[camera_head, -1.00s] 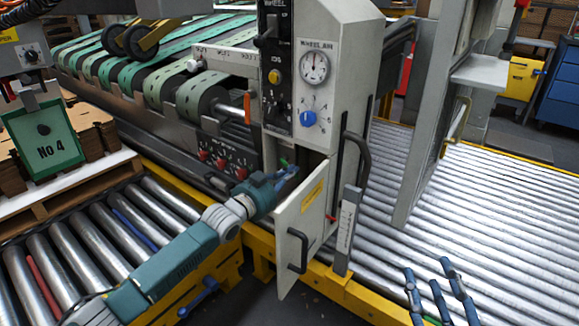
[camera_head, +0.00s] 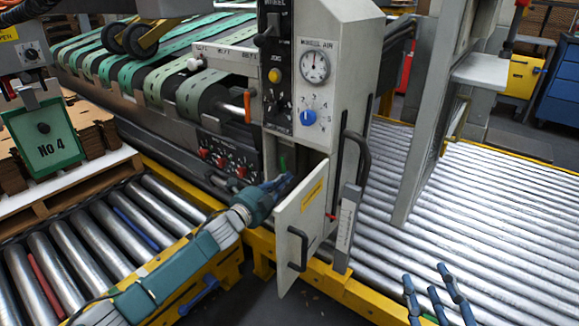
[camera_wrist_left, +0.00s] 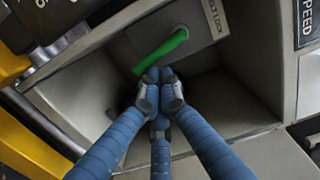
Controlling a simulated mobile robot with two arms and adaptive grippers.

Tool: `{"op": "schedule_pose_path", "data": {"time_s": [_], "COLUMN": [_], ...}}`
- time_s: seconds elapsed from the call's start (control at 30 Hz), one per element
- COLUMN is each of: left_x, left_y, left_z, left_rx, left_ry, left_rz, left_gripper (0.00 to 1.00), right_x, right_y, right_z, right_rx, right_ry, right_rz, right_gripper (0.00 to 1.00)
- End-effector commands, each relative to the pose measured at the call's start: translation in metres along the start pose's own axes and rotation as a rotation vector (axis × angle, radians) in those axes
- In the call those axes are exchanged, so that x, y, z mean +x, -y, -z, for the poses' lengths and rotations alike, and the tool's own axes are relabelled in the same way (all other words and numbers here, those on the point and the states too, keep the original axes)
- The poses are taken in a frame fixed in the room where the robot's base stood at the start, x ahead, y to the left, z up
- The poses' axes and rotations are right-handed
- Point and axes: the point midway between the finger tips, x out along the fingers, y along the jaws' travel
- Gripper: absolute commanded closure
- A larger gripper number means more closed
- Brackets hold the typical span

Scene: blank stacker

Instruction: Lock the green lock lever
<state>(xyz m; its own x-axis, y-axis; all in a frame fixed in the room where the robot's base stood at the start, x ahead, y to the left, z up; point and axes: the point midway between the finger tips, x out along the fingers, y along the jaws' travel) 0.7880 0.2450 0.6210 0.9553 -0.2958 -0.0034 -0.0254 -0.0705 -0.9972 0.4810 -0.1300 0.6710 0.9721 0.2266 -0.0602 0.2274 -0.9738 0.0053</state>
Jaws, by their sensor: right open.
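The green lock lever (camera_wrist_left: 160,52) sits inside an open recess of the grey machine cabinet, by a label ending in "LOCK". In the left wrist view it slants from its pivot at upper right to its free end at lower left. It also shows as a small green piece in the head view (camera_head: 283,163). My left gripper (camera_wrist_left: 158,80) has its fingers together, tips just below the lever's free end; I cannot tell if they touch. In the head view my left gripper (camera_head: 284,182) reaches into the recess. My right gripper (camera_head: 437,285) is open and empty at lower right.
The cabinet door (camera_head: 300,215) hangs open beside my left gripper, with a black handle (camera_head: 297,250). A yellow rail (camera_head: 335,288) runs below. Roller conveyors lie left (camera_head: 75,240) and right (camera_head: 480,200). A gauge (camera_head: 314,66) and blue knob (camera_head: 308,117) are above.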

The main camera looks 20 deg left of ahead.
Motion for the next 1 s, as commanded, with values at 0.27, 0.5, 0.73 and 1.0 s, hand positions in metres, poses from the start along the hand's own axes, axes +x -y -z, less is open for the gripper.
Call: {"op": "schedule_pose_path", "data": {"time_s": [0.27, 0.5, 0.73, 1.0], "left_x": [0.0008, 0.0010, 0.0011, 0.0013], "left_y": [-0.0007, -0.0012, -0.0013, -0.0010], "left_z": [-0.0043, -0.0057, -0.0062, -0.0061], "left_rx": [-0.009, -0.010, -0.011, -0.012], "left_ry": [0.001, 0.002, 0.002, 0.002], "left_rz": [0.002, 0.002, 0.002, 0.002], "left_gripper": [1.00, 1.00, 1.00, 1.00], "right_x": [0.0002, 0.0009, 0.0014, 0.0014], "right_y": [0.0009, 0.0015, 0.0015, 0.0014], "right_z": [0.0049, 0.0063, 0.0072, 0.0068], "right_rx": [0.001, 0.001, 0.001, 0.001], "right_ry": [-0.020, -0.024, -0.026, -0.026], "right_rz": [0.002, 0.003, 0.003, 0.003], "right_gripper": [0.53, 0.53, 0.53, 0.53]}}
